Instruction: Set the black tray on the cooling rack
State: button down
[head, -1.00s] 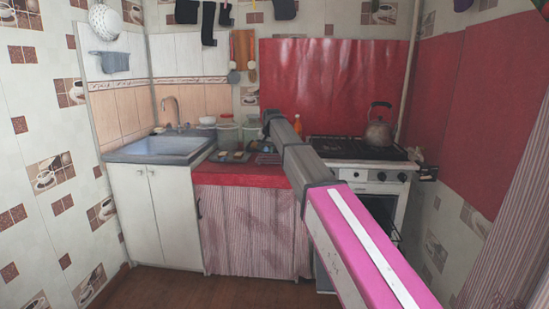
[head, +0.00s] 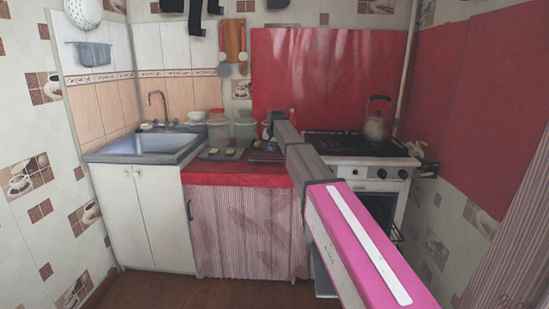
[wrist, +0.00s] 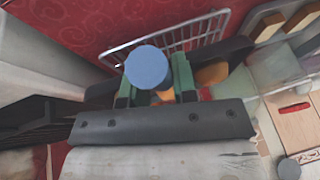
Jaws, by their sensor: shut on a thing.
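The black tray (wrist: 231,56) shows in the wrist view as a dark band on both sides of my fingers. My gripper (wrist: 155,87), with green fingers, is shut on it; the exact grip is partly hidden. A round blue thing (wrist: 150,67) and an orange thing (wrist: 212,73) show at the tray, but I cannot tell if they rest on it. The silver wire cooling rack (wrist: 205,27) lies just beyond the tray on the red counter cover. I cannot tell whether tray and rack touch. In the head view my arm hides most of this spot.
A flat dark tray with small pieces (head: 222,154) lies left of my arm on the red counter (head: 235,178). Clear containers (head: 244,131) stand behind it. The sink (head: 145,147) is left; the stove with a kettle (head: 377,128) is right.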

jog(key=shift+w+d+f, duration=0.25)
jog(key=shift+d+f, duration=0.05)
jog(key=shift+f, duration=0.6)
jog(key=shift+w+d+f, duration=0.25)
jog(key=shift+f, duration=0.6)
jog(key=shift+w+d+f, duration=0.25)
jog(key=shift+d+f, duration=0.05)
jog(key=shift+f, duration=0.6)
jog(key=c, duration=0.9)
grip_release()
jog(key=shift+f, duration=0.1)
